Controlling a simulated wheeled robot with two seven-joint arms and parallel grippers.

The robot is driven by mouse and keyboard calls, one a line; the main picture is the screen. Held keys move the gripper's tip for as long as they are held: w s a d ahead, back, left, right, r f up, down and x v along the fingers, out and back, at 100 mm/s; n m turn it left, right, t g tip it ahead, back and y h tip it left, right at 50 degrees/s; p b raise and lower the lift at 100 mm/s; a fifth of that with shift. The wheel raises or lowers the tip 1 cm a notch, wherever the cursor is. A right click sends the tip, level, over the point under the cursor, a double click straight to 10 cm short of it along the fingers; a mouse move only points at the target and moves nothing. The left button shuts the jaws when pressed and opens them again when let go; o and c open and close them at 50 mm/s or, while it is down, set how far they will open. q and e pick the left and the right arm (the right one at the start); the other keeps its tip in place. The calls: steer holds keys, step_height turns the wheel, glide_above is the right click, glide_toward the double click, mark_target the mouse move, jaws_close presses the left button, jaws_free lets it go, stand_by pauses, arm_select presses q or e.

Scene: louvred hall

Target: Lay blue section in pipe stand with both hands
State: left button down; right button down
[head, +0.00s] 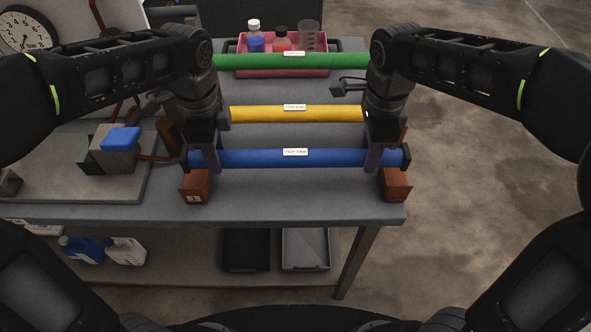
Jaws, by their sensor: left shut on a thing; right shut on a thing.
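The blue section (250,158) runs level across the head view with a white label at its middle. My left gripper (205,157) is shut on it near its left end, and my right gripper (377,157) is shut on it near its right end. The pipe stand shows as brown end pieces, the left one (195,188) and the right one (397,188), just below the pipe ends in the picture. My grippers hide parts of the stand, and I cannot tell whether the blue section touches it.
A yellow pipe (260,114) and a green pipe (250,61) lie parallel behind. A pink tray (285,71) with bottles and a beaker stands at the back. A grey block with a blue top (121,139) sits left. The table's front edge (300,215) is clear.

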arm_select(q)
steer(key=shift+r, duration=0.1)
arm_select(e)
steer(key=shift+r, duration=0.15)
